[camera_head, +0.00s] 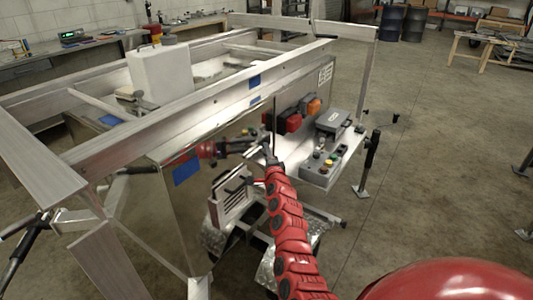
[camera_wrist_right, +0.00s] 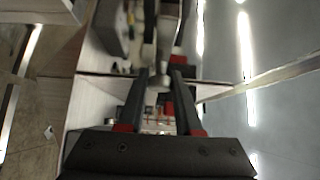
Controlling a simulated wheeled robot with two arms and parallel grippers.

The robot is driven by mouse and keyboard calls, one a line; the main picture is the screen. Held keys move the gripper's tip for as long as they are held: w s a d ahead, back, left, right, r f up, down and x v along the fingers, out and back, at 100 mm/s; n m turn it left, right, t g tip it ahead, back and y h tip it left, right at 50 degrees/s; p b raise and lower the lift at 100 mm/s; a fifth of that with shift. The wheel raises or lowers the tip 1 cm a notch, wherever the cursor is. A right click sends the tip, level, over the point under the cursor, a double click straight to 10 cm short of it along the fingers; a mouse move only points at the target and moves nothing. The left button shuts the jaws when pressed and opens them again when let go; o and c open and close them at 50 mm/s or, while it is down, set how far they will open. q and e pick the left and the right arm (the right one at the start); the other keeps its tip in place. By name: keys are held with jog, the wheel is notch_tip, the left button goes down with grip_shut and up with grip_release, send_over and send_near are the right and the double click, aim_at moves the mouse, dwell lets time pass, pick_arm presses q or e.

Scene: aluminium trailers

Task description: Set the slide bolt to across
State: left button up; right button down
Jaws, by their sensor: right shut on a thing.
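My right arm rises from the bottom of the head view to the polished metal side panel of the trailer (camera_head: 230,195). My right gripper (camera_head: 265,143) is at the panel, left of the red and orange lamps. In the right wrist view its two dark fingers (camera_wrist_right: 160,80) are closed around a small pale metal knob (camera_wrist_right: 163,82), which I take to be the slide bolt's handle. The bolt's body and its position are mostly hidden by the fingers and too small to read. My left gripper is not in view.
The red lamp (camera_head: 290,122) and orange lamp (camera_head: 314,106) sit right of the gripper. A grey control box with buttons (camera_head: 322,166) juts out further right. Top rails (camera_head: 205,103) run above.

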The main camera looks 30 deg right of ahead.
aim_at(256, 154)
jog(key=shift+s+a+r+p, duration=0.1)
jog(key=shift+s+a+p, duration=0.05)
jog(key=shift+a+p, duration=0.35)
jog(key=a+p, duration=0.1)
jog(key=s+a, duration=0.1)
jog(key=a+p, duration=0.1)
jog(key=shift+s+a+r+p, duration=0.1)
jog(key=shift+s+a+p, duration=0.15)
jog(key=shift+a+p, duration=0.05)
jog(key=shift+s+a+f, duration=0.1)
jog(key=shift+a+f, duration=0.1)
jog(key=shift+a, duration=0.1)
jog(key=shift+f, duration=0.15)
jog(key=c, duration=0.6)
grip_release()
jog(key=shift+a, duration=0.1)
jog(key=b+v, duration=0.2)
jog(key=v, duration=1.5)
jog(key=shift+s, duration=0.25)
